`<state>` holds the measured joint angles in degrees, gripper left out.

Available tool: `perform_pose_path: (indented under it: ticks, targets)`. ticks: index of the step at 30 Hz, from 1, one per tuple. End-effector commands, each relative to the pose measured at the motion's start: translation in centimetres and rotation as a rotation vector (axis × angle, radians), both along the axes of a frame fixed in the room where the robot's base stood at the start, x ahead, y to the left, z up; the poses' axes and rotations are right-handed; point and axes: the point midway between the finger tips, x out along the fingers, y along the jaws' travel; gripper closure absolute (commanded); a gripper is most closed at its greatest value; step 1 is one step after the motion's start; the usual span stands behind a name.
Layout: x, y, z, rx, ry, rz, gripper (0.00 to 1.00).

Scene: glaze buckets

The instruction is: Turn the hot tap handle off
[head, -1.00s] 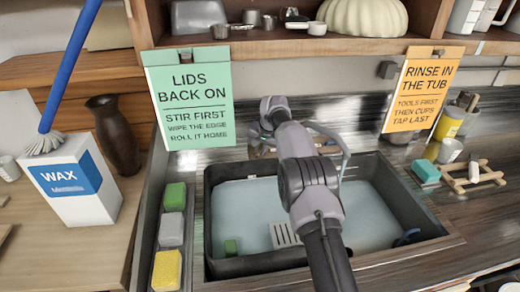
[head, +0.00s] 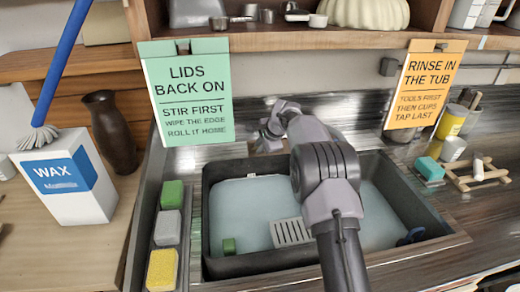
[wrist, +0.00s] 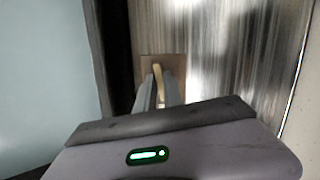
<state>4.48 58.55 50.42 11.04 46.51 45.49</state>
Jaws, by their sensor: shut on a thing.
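My gripper (wrist: 159,88) is shut on a thin brass-coloured tap handle (wrist: 158,71), which shows between the two grey fingers in the wrist view. The handle stands in front of a small brown plate against the streaked metal surface. No hot or cold marking is readable. In the head view my gripper (head: 264,141) is at the back left edge of the dark tub (head: 208,215), and the handle is too small to make out there. My arm crosses the tub and hides part of its back edge. The spout and any running water cannot be made out.
The tub holds pale blue water with a white grate (head: 291,232) and a green block (head: 229,246). Several sponges line a tray on the left. A green sign (head: 186,92) hangs close to my gripper's left; an orange sign (head: 427,84) hangs right.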

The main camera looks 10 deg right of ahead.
Motion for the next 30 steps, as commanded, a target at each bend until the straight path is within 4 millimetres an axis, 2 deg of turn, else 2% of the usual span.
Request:
perform_pose_path:
  ticks: [12,29,30]
  targets:
    - [-0.01,-0.04,-0.01,0.100,-0.001,-0.136,1.00]
    - [-0.01,-0.03,0.02,0.116,0.000,-0.156,1.00]
    - [-0.01,-0.03,0.02,0.116,0.000,-0.156,0.80]
